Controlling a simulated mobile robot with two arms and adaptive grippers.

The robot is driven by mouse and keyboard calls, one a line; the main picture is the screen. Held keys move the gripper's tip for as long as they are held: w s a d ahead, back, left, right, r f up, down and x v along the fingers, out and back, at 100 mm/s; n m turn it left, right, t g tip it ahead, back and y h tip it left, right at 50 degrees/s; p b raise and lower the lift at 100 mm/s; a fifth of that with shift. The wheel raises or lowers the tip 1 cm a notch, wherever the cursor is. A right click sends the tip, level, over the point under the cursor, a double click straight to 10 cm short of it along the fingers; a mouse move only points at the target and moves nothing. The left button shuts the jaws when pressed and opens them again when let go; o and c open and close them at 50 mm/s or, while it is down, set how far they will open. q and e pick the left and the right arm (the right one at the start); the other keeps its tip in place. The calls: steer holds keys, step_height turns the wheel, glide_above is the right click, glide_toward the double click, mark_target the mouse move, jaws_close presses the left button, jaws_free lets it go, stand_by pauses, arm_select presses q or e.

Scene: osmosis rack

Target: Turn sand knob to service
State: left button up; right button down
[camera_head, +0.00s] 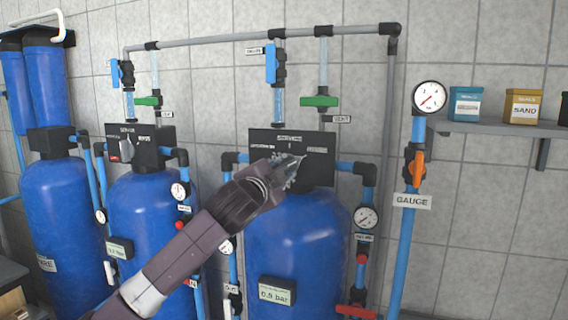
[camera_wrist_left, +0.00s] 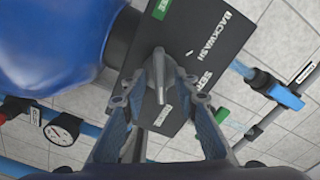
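My left gripper (camera_head: 290,168) reaches in front of the dark control panel (camera_head: 322,172) on top of the nearest blue tank. A grey knob (camera_wrist_left: 158,78) with a narrow pointed handle stands between the two fingers of my left gripper (camera_wrist_left: 158,72). The fingers are spread, with a small gap beside the knob. The knob's narrow end points down in that view. In the head view the gripper hides the knob. No sand label is legible on this tank. My right gripper is not in view.
Another blue tank (camera_head: 150,215) with its own panel and knob (camera_head: 121,150) stands to the left. Pipes, green valves (camera_head: 320,101) and a gauge (camera_head: 367,218) surround the nearest tank. A shelf at right holds a SAND box (camera_head: 522,107).

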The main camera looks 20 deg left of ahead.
arm_select(q)
steer(key=shift+w, duration=0.1)
steer(key=shift+c, duration=0.6)
jaws_close()
steer(key=shift+f+n, duration=0.1)
steer(key=shift+n, duration=0.2)
steer(key=shift+n+b, duration=0.55)
steer(key=shift+n, duration=0.35)
steer(key=n+b, duration=0.1)
steer(key=n, duration=0.2)
steer(key=n+b, duration=0.1)
steer(key=n, duration=0.5)
steer(key=shift+n, duration=0.3)
